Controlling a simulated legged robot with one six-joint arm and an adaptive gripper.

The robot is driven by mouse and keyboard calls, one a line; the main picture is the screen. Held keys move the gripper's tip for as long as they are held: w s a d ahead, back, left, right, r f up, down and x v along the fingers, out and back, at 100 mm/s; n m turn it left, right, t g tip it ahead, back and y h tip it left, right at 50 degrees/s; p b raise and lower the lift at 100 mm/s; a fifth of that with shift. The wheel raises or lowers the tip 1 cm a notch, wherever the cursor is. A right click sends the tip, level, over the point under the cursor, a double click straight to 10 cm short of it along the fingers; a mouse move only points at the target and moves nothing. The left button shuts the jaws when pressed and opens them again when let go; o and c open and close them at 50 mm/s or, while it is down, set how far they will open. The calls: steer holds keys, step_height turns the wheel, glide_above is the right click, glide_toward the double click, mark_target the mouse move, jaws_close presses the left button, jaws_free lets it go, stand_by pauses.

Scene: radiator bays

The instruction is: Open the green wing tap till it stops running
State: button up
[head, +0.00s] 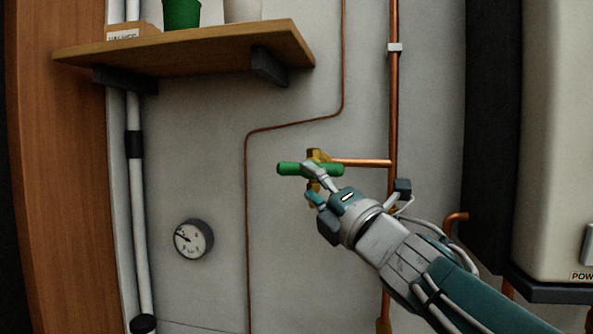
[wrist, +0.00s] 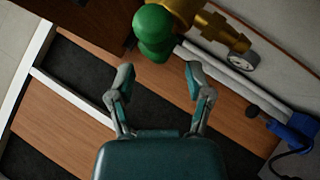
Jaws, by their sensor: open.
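The green wing tap handle (head: 292,169) lies roughly level across a brass valve body (head: 316,155) on the wall, at the end of a short copper branch pipe. In the wrist view the green handle (wrist: 153,32) is seen nearly end-on, with the brass body (wrist: 222,32) to its right. My gripper (head: 315,186) is at the tap, its fingers overlapping the handle's right part in the head view. In the wrist view my gripper (wrist: 158,72) is open and empty, and the handle shows just beyond the gap between the fingertips. I cannot tell whether they touch.
A wooden shelf (head: 190,52) with a green pot (head: 181,14) is above left. A round gauge (head: 193,239) is on the wall below left. A vertical copper pipe (head: 393,110) runs right of the tap, and a white boiler (head: 555,130) stands far right.

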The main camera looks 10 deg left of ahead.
mark_target(295, 170)
steer(key=shift+x, duration=2.3)
